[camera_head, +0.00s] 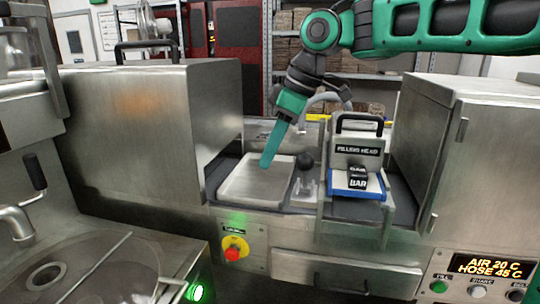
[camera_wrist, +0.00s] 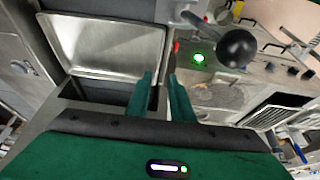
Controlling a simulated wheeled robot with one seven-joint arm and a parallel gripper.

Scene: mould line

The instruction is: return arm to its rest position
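My gripper (camera_head: 268,162) hangs at the end of my green and dark arm, fingers pointing down, over the shallow metal tray (camera_head: 240,192) in the middle of the line. In the wrist view its two green fingers (camera_wrist: 161,78) stand apart with an empty gap between them, and nothing is held. The tray (camera_wrist: 88,20) lies to the left of the fingers there and looks empty. I cannot tell how far the fingertips are above the tray.
A black ball knob (camera_head: 304,161) stands just right of the tray. Right of it is the filling head (camera_head: 356,146) with a black handle. Steel housings (camera_head: 215,100) (camera_head: 440,130) flank the gap on both sides. A red stop button (camera_head: 232,254) is on the front panel.

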